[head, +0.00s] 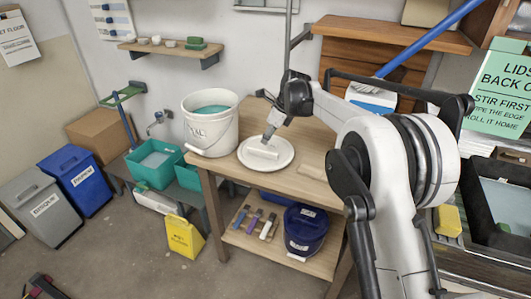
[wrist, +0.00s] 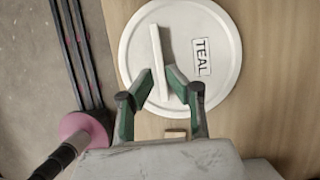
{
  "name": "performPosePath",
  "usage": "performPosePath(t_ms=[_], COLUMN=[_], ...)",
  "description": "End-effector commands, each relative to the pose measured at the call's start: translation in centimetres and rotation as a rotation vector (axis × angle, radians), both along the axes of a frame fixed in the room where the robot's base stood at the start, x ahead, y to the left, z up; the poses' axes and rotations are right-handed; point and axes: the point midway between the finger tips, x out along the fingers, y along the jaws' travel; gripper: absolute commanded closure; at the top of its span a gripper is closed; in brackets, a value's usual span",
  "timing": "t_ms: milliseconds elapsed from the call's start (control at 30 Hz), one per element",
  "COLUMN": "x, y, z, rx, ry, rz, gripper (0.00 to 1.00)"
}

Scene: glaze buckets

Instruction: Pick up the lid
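The lid (head: 249,161) is a flat white disc lying on the wooden table (head: 225,168), just right of a white bucket (head: 203,135) with teal glaze inside. In the wrist view the lid (wrist: 207,25) shows a TEAL label (wrist: 202,57) and a raised white bar handle (wrist: 157,45). My gripper (wrist: 160,76) is open, its two green-lined fingers on either side of the lower part of the handle, with gaps visible. In the head view my gripper (head: 267,137) points down at the lid; whether it touches is hard to tell.
A small wooden block (wrist: 175,133) lies near the lid.

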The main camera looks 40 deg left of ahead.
Motion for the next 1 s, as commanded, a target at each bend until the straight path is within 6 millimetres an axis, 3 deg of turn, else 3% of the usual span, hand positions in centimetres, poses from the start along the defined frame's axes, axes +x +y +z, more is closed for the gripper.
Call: performPosePath(t_ms=[333,633,900,1000], x=[-0.2,-0.5,-0.6,-0.6], y=[0.5,1.4,1.5,1.5], z=[-2.0,-5.7,-6.2,-6.2], rx=[0.000,0.000,0.000,0.000], ry=[0.000,0.000,0.000,0.000], rz=[0.001,0.001,0.001,0.001], gripper=[0.85,0.85,0.85,0.98])
